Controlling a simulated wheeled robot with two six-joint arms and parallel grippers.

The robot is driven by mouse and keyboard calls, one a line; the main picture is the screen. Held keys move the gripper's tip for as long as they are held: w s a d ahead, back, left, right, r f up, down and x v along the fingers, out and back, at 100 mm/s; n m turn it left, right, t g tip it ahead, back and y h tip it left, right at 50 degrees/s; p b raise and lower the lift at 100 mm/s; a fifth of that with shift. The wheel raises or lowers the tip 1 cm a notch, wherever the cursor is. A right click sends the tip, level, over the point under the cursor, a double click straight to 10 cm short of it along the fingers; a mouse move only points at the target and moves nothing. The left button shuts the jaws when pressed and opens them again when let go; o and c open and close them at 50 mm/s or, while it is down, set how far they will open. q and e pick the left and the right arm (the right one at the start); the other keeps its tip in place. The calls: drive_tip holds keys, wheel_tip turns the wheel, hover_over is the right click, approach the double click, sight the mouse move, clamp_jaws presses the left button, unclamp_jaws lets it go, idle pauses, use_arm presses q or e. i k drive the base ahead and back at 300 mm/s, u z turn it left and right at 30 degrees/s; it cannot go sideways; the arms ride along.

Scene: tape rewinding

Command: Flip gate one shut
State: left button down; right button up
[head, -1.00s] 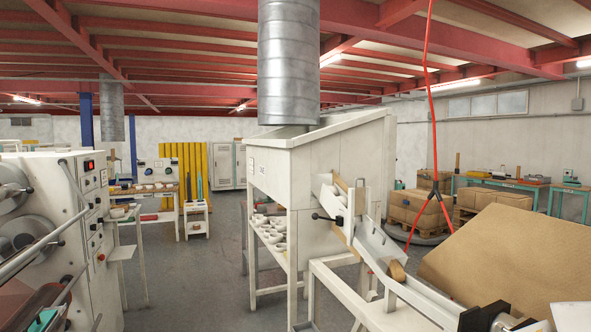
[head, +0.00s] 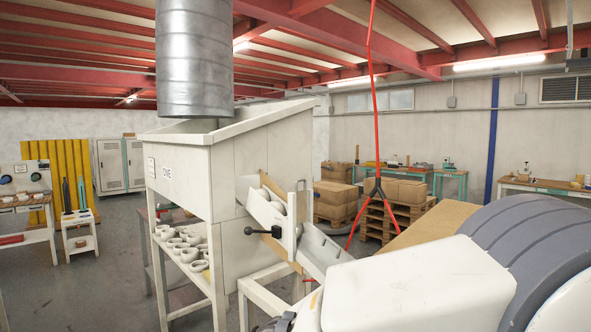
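The white hopper marked ONE (head: 182,170) stands left of centre, with a sloping chute (head: 322,252) coming off its right side. Gate one appears to be the upright white plate (head: 292,226) across the chute, with a black-knobbed lever (head: 262,232) pointing left. Several white rolls (head: 270,203) lie in the chute behind the plate. My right arm fills the lower right. A dark part at the bottom edge seems to be my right gripper (head: 282,323), below the chute and mostly cut off; its fingers cannot be made out. My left gripper is not in view.
White rolls (head: 182,240) sit on the shelf under the hopper. A red cable (head: 370,100) hangs right of the chute. A brown board (head: 432,222) lies partly behind my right arm. Boxes on pallets (head: 398,190) stand farther back.

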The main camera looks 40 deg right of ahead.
sight(301, 195)
drive_tip(key=z, duration=0.45)
drive_tip(key=i, duration=0.85)
drive_tip(key=z, duration=0.65)
